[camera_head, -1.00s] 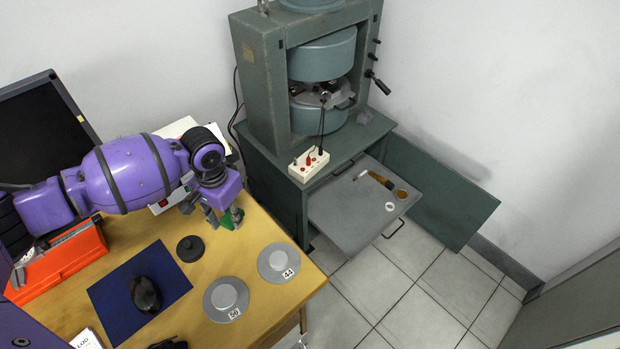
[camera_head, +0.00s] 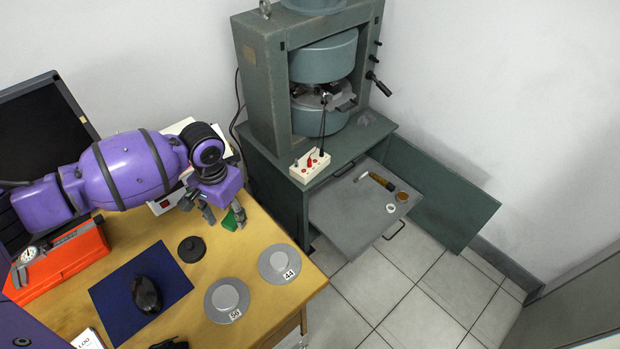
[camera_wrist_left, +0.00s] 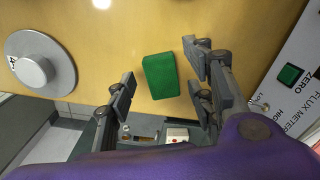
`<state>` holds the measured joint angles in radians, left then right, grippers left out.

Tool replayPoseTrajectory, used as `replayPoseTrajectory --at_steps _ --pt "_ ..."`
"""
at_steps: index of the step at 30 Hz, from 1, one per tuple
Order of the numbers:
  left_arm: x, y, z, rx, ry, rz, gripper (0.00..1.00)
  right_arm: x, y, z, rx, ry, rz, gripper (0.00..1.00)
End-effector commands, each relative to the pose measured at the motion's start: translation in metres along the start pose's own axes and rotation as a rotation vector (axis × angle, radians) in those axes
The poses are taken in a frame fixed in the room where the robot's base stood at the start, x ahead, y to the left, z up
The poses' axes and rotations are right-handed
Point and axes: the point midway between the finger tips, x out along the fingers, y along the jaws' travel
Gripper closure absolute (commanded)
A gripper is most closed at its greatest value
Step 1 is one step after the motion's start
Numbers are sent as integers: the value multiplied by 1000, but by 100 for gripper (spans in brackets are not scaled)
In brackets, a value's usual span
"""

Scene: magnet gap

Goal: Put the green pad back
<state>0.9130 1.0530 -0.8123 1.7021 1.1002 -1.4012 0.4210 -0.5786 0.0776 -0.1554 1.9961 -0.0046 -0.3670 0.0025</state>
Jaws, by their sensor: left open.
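The green pad (camera_head: 229,222) is a small block on the wooden table near its far right edge, partly hidden by my gripper in the head view. In the left wrist view the green pad (camera_wrist_left: 161,76) lies between the fingers, with bare wood showing on both sides of it. My left gripper (camera_head: 224,214) is open and points down over the pad; in the wrist view its fingers (camera_wrist_left: 160,70) are apart and do not visibly touch it. The height of the fingertips above the table is hard to tell.
A flux meter (camera_wrist_left: 303,85) stands close to the fingers. The green magnet frame (camera_head: 262,90) stands behind, with a pulled-out shelf (camera_head: 350,215) below it.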

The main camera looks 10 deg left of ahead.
Motion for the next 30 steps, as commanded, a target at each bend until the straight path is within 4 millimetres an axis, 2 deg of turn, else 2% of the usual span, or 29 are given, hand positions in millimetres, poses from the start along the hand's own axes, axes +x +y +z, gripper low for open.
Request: replayPoseTrajectory --at_steps 1,6,13,19,30 --pt "-13 -1 -1 1 5 -3 51 -1 0 -4 1 6 0 60" --pt "-52 -1 -1 1 5 -3 51 -2 0 -12 3 18 0 60" --pt "-92 -1 -1 0 3 -2 51 -3 0 -19 4 28 -1 60" --pt "-105 0 0 0 -1 0 51 -2 -1 -18 4 27 -2 60" --pt "-105 0 1 -1 -2 0 51 -3 -1 -18 4 27 -2 60"
